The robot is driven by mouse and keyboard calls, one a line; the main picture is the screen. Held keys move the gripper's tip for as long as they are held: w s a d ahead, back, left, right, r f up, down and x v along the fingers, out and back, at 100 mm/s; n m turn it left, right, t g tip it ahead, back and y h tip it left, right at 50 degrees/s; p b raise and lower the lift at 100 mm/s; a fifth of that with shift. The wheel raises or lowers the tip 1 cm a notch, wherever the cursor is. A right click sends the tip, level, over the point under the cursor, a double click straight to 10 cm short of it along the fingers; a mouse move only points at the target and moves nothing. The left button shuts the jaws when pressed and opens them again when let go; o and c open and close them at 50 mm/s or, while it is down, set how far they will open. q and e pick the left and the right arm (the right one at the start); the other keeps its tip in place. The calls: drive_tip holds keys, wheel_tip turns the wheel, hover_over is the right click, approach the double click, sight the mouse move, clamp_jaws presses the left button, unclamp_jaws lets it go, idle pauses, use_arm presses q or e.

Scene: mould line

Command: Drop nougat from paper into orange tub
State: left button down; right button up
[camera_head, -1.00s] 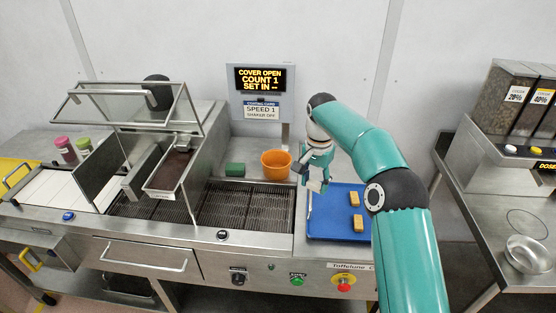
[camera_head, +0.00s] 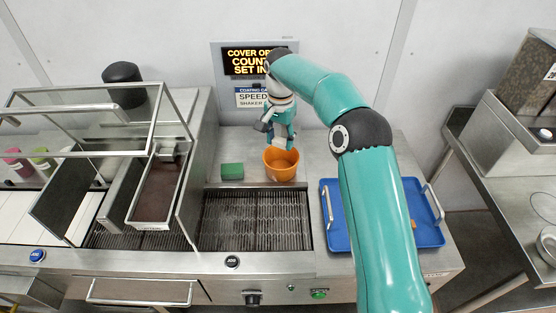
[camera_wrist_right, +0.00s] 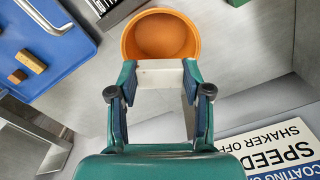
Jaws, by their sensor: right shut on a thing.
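My right gripper (camera_head: 282,140) is shut on a pale, whitish block, the nougat (camera_wrist_right: 160,74), which spans both fingertips in the wrist view. The gripper is low over the orange tub (camera_head: 282,170) in the head view, at its rear part. In the wrist view the tub (camera_wrist_right: 160,14) lies just beyond the held block, its round mouth facing me, and the part of its inside that shows looks empty. I cannot make out a separate sheet of paper. My left gripper is not in view.
A green block (camera_head: 232,171) lies left of the tub. A blue tray (camera_head: 337,238) with tan pieces (camera_wrist_right: 33,61) is at the right, partly behind my arm. The sign (camera_head: 255,62) stands close behind the gripper. A dark grate (camera_head: 255,217) lies in front.

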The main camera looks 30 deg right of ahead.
drive_tip(key=f, duration=0.1)
drive_tip(key=d+f, duration=0.1)
drive_tip(key=s+f+b, duration=0.1)
drive_tip(key=shift+d, duration=0.25)
drive_tip(key=shift+a+f+b, duration=0.1)
drive_tip(key=shift+f+b, duration=0.25)
drive_tip(key=shift+f, duration=0.55)
drive_tip(key=o, duration=0.9)
wheel_tip(320, 180, up, 12)
drive_tip(key=shift+f, duration=0.1)
